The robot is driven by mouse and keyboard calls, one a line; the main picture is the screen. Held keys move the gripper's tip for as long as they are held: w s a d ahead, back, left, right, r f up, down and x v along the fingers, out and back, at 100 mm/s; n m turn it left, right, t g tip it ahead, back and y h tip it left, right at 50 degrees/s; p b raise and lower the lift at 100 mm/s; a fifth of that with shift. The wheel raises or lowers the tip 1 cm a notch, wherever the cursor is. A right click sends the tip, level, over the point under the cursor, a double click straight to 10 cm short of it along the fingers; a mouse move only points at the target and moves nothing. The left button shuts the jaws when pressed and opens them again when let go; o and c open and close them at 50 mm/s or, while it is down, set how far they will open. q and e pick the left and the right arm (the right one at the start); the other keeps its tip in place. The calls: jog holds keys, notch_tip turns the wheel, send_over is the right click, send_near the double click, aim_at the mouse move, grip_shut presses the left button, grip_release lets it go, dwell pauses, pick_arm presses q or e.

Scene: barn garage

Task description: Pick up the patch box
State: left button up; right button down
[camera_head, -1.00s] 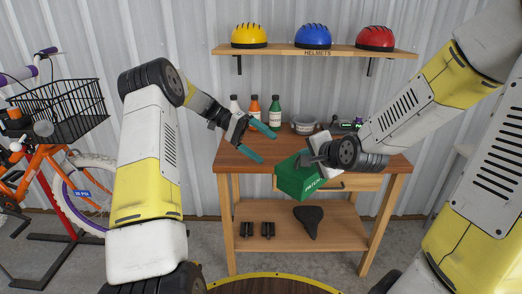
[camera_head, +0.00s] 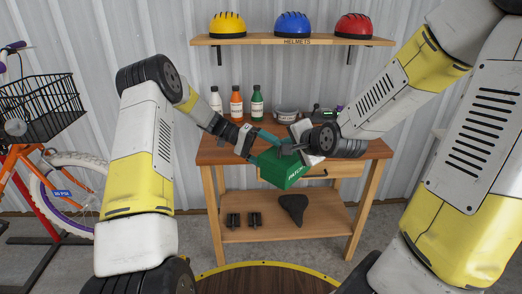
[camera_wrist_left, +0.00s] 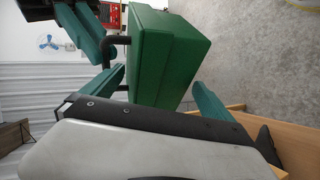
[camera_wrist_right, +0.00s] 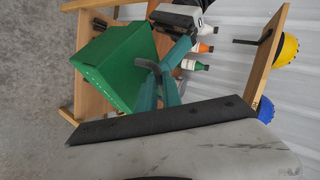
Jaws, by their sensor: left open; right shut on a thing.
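The green patch box (camera_head: 281,171) hangs in the air in front of the workbench, lettered on its front. My right gripper (camera_head: 296,149) is shut on its dark handle; the fingers are close together beside the box in the right wrist view (camera_wrist_right: 158,88). My left gripper (camera_head: 262,146) is at the box's left back side, partly hidden by it. In the left wrist view the open teal fingers stand apart with the green box (camera_wrist_left: 172,55) filling the view between and beyond them. I cannot tell whether they touch it.
The wooden workbench (camera_head: 212,151) stands behind the box. Several bottles, including an orange one (camera_head: 236,104), and a grey bowl (camera_head: 286,115) stand on it. Pedals and a black saddle (camera_head: 293,208) lie on its lower shelf. A helmet shelf (camera_head: 290,41) hangs above; a bicycle (camera_head: 50,180) stands left.

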pick_arm(q)
jog(key=shift+s+d+f, duration=0.2)
jog(key=shift+d, duration=0.25)
jog(key=c, duration=1)
jog(key=shift+c, duration=0.5)
pick_arm(e)
jog(key=c, duration=1.4)
grip_release()
jog(key=shift+c, duration=0.2)
